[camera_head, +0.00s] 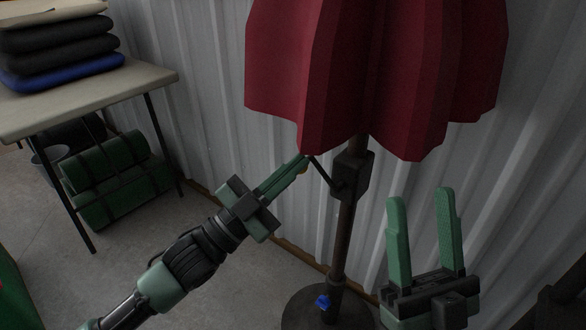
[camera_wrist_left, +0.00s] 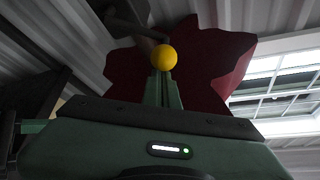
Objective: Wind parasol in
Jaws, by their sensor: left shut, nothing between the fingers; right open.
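The red parasol canopy (camera_head: 370,70) hangs in folds around its dark pole (camera_head: 342,240). A dark crank housing (camera_head: 354,174) sits on the pole just below the canopy, with a thin crank arm (camera_head: 322,172) slanting up to the left. The crank's yellow knob (camera_wrist_left: 164,57) shows at my left gripper's fingertips in the left wrist view; the canopy (camera_wrist_left: 205,75) is behind it. My left gripper (camera_head: 304,160) is shut with nothing between its fingers, its tips at the knob; I cannot tell whether they touch it. My right gripper (camera_head: 421,194) is open and empty, right of the pole.
The parasol base (camera_head: 300,308) stands on the concrete floor, with a blue knob (camera_head: 323,302) low on the pole. A corrugated wall (camera_head: 205,90) is close behind. At left, a table (camera_head: 140,82) carries stacked cushions (camera_head: 60,45); green rolls (camera_head: 105,165) lie beneath it.

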